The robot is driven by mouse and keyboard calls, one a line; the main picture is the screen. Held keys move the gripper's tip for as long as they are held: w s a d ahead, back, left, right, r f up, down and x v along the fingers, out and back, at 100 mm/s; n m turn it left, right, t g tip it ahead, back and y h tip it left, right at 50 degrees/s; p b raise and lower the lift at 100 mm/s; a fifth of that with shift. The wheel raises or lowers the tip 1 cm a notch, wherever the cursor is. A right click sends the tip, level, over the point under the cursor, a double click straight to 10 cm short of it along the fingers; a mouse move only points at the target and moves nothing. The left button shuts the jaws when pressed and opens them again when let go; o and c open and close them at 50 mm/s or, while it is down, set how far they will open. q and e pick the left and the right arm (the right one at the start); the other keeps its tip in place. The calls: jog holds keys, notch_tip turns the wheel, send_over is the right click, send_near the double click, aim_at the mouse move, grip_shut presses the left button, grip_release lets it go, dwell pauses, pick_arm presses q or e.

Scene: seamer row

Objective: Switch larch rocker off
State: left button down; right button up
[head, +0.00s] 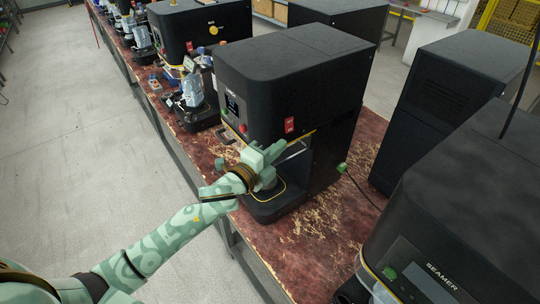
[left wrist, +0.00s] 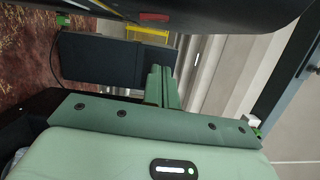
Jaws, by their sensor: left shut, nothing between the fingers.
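A black seamer (head: 290,65) stands on the worn red bench. A red rocker (head: 289,125) is on its side face, low near the front corner; whether it is the larch one I cannot read. A red patch, likely this rocker (left wrist: 154,16), also shows on the dark machine at the top of the left wrist view. My left gripper (head: 300,148) is shut and empty, just below the rocker and apart from it. Its closed fingers (left wrist: 165,88) show in the left wrist view. The rocker's tilt is too small to tell. My right gripper is not in view.
A red button (head: 243,128) is on the seamer's front. Another seamer (head: 430,230) stands near at right, and one with a red switch (head: 190,46) behind. A green plug with a cable (head: 343,168) is at the machine's side. The bench (head: 310,235) is bare in front.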

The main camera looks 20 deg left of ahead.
pick_arm(q)
jog(key=v, duration=0.3)
jog(key=shift+s+d+r, duration=0.1)
jog(key=shift+d+r, duration=0.05)
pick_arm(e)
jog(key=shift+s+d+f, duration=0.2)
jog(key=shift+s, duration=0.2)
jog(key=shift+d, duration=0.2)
